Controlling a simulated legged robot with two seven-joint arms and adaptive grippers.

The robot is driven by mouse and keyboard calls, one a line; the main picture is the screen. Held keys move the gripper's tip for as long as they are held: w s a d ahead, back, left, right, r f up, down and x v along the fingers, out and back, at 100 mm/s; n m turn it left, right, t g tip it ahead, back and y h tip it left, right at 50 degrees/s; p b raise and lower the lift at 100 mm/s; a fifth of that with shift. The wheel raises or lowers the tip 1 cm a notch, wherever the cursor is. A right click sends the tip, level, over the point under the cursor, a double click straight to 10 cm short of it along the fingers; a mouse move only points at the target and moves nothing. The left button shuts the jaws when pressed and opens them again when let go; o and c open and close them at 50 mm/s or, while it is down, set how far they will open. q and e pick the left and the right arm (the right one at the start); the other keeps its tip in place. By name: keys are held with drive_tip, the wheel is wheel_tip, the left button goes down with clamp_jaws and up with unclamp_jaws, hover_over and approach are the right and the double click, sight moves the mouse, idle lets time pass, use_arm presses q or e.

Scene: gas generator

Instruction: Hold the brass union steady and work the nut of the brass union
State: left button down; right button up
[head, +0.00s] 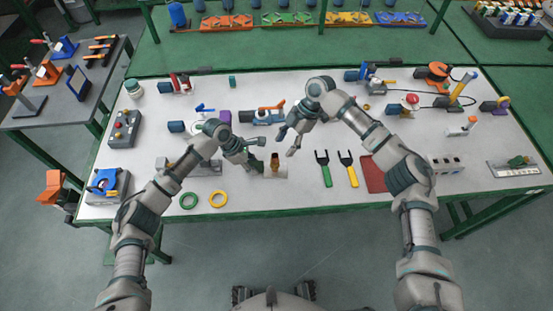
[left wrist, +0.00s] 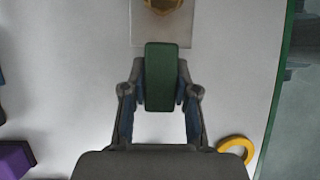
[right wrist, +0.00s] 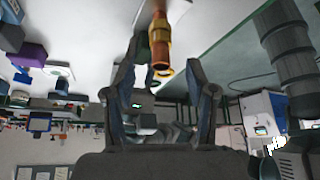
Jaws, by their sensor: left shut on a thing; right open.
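The brass union (head: 275,163) stands upright on a pale plate near the table's front middle. Its brass top shows at the upper edge of the left wrist view (left wrist: 162,4). In the right wrist view its copper and brass body (right wrist: 160,42) lies between and beyond the fingertips. My left gripper (head: 256,164) is shut on a green block (left wrist: 168,75), just left of the union in the head view. Whether the block is joined to the union's plate, I cannot tell. My right gripper (head: 287,144) is open and empty, above and right of the union, apart from it.
A green fork tool (head: 325,170) and a yellow one (head: 348,169) lie right of the union. A green ring (head: 189,201) and a yellow ring (head: 218,198) lie at the front left. A blue-grey valve assembly (head: 262,116) stands behind the grippers.

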sight(276, 160)
drive_tip(key=x, duration=0.7)
drive_tip(key=shift+a+f, duration=0.2)
drive_tip(key=shift+f, duration=0.15)
drive_tip(key=c, duration=1)
drive_tip(key=shift+o, duration=0.2)
drive_tip(key=shift+s+f, duration=0.1)
